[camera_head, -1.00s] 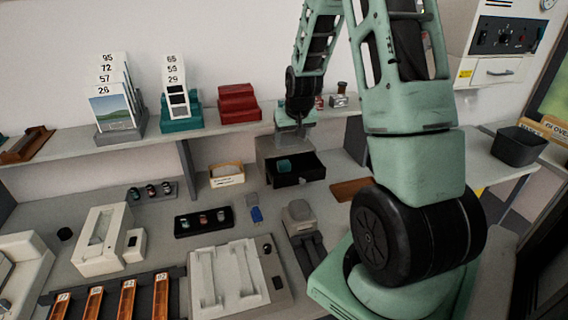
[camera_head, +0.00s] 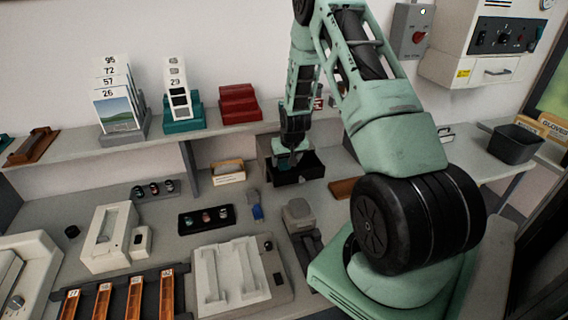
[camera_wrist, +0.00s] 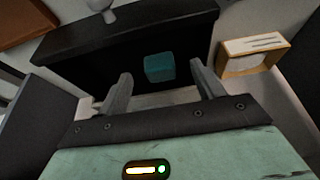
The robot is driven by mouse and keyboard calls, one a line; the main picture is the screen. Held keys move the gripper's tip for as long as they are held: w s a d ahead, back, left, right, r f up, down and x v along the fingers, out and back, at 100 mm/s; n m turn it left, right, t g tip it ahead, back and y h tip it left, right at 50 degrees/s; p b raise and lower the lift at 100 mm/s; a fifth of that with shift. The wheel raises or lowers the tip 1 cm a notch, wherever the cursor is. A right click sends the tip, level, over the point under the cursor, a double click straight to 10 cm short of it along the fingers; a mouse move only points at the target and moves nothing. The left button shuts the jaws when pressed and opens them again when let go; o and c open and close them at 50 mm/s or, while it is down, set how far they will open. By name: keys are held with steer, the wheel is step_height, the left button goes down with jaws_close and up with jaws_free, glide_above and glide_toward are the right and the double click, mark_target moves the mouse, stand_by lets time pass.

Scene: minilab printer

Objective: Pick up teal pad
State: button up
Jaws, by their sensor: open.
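The teal pad (camera_wrist: 160,67) is a small block lying in the black open drawer (camera_wrist: 112,45) in the wrist view. My gripper (camera_wrist: 160,86) is open, with its two fingers on either side of the pad in that view. No contact between fingers and pad shows. In the head view my gripper (camera_head: 287,163) hangs pointing down over the open drawer (camera_head: 312,168), and the pad is hidden behind it or too small to make out.
A tan-edged box (camera_wrist: 250,54) lies near the drawer; it also shows in the head view (camera_head: 228,172). A shelf (camera_head: 235,132) with card holders and a red block (camera_head: 239,104) runs behind. A brown board (camera_head: 345,188) lies right of the drawer.

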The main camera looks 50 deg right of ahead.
mark_target(285, 164)
steer(key=shift+p+x, duration=0.75)
steer(key=shift+x, duration=1.2)
steer(key=shift+d, duration=0.1)
steer(key=c, duration=1)
steer(key=shift+c, duration=0.2)
steer(key=shift+r, duration=0.2)
